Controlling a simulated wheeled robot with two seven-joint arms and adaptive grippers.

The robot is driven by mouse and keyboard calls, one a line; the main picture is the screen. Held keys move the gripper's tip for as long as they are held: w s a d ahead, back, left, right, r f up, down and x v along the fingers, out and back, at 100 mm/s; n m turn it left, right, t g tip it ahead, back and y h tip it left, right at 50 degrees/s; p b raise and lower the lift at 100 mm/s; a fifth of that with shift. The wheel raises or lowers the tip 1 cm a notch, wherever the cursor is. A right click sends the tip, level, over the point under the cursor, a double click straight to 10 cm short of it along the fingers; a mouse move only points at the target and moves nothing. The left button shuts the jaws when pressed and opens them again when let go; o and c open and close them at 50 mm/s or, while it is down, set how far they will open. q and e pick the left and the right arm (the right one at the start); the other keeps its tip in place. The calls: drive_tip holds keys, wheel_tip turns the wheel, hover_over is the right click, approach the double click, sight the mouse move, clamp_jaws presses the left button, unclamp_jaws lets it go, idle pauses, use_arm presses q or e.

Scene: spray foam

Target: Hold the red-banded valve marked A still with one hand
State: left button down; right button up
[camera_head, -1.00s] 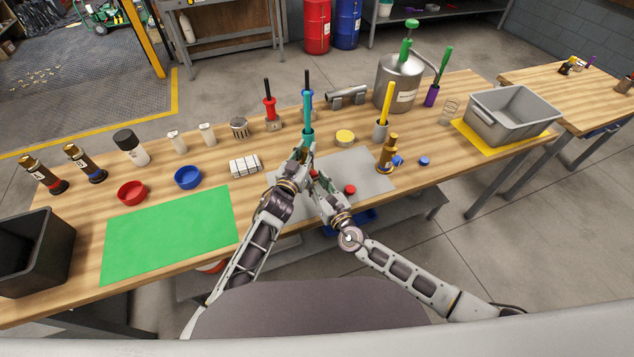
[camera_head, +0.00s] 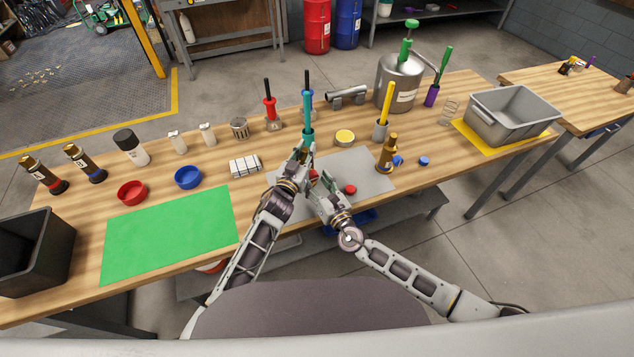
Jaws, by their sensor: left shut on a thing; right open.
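My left gripper (camera_head: 304,154) is shut at the back left of the grey mat (camera_head: 368,184). Its jaws largely hide what they hold, which seems to be the red-banded valve; a small red patch (camera_head: 314,176) shows just below them. The mark A cannot be read. A teal-handled tool (camera_head: 308,118) rises upright right behind the jaws; its lower end is hidden. My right gripper (camera_head: 320,185) is open, lower and just right of the left one, close to the red patch.
A red cap (camera_head: 350,189) lies near my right gripper. The green mat (camera_head: 170,235) is clear.

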drive_tip(key=shift+s, duration=0.1)
drive_tip(key=v, duration=1.1)
drive_tip(key=shift+s, duration=0.4)
drive_tip(key=shift+d, duration=0.15)
use_arm(q)
drive_tip(key=c, duration=1.2)
unclamp_jaws()
drive_tip(key=shift+s+a, duration=0.1)
drive_tip(key=shift+s, duration=0.1)
drive_tip(key=shift+v, duration=5.8)
